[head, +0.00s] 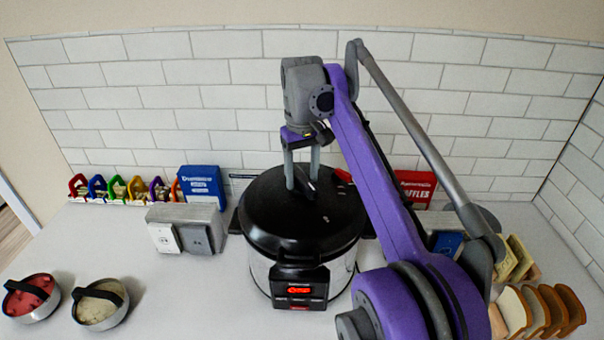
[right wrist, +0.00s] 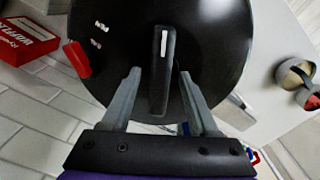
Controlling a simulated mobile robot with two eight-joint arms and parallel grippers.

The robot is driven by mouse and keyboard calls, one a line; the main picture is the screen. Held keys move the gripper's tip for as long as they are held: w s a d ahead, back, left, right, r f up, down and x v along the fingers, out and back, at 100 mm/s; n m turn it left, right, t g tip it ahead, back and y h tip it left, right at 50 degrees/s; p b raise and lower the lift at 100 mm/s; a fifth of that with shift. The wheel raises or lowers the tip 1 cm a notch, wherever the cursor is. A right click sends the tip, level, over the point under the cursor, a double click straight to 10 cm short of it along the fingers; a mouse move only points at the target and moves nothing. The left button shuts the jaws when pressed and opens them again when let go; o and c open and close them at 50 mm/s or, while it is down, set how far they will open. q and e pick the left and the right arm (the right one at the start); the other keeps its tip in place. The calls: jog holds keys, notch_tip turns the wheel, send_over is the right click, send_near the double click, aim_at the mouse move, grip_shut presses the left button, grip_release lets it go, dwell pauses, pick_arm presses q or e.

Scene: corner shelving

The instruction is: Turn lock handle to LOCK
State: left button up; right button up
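A black-lidded pressure cooker (head: 265,215) with a steel body stands on the counter, its red display lit at the front. On top of the lid is a black lock handle (right wrist: 159,85) with a white line at one end. My right gripper (head: 301,181) points down over the lid. In the right wrist view the open fingers (right wrist: 158,74) stand on either side of the handle, with gaps showing on both sides. A red piece (right wrist: 77,59) sits at the lid's edge, and small white marks (right wrist: 98,35) lie near it, too small to read. My left gripper is not in view.
A red waffle box (head: 416,187) and bread slices (head: 540,312) are on the right. A tiled wall closes the back.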

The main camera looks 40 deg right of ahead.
aim_at(302, 175)
jog(key=shift+r, duration=0.1)
notch_tip(302, 175, up, 11)
jog(key=shift+f, duration=0.2)
dwell(0.5)
jog(key=shift+f, duration=0.1)
dwell(0.4)
